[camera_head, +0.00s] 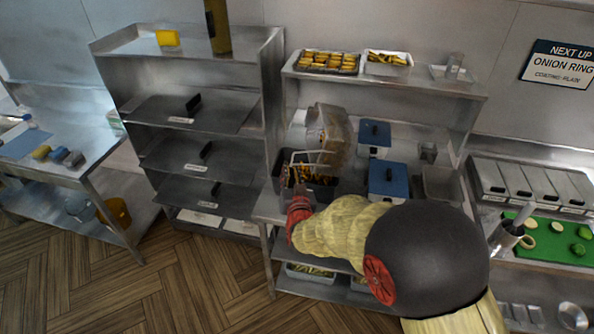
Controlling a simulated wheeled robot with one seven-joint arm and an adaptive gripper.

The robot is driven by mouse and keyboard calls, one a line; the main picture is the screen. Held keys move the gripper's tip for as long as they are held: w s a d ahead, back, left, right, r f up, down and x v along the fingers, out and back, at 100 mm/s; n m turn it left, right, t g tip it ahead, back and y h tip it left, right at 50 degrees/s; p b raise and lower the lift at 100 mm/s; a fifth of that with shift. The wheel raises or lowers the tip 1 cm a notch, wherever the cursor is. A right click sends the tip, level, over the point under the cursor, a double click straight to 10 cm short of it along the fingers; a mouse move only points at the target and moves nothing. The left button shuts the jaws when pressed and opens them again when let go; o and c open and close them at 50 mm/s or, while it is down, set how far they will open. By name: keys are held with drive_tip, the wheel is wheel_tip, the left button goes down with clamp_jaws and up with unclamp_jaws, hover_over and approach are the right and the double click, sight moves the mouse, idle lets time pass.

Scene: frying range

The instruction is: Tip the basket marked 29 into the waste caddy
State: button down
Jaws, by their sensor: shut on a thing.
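A wire basket (333,133) is tilted steeply over a dark bin, with its mesh side facing me. The bin, which looks like the waste caddy (322,192), stands on the counter and holds brown and orange bits. My gripper (299,192) is at the bin's near left side, below the basket. It is shut on the basket's pale wire handle (297,160), though the fingers are small and partly hidden by my wrist. The number on the basket cannot be read.
Blue-lidded boxes (388,181) stand close right of the bin. A shelf above holds a tray of fried pieces (328,62) and a white tub (388,63). A tall rack (188,112) stands left. A green board (555,240) lies right. Floor at left is free.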

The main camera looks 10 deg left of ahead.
drive_tip(key=s+a+f+n+b, duration=0.1)
drive_tip(key=a+f+n+b, duration=0.1)
drive_tip(key=f, duration=0.4)
drive_tip(key=shift+a+n+h, duration=0.4)
drive_tip(key=shift+a+n, duration=0.2)
drive_tip(key=shift+a, duration=0.3)
drive_tip(key=shift+s, duration=0.1)
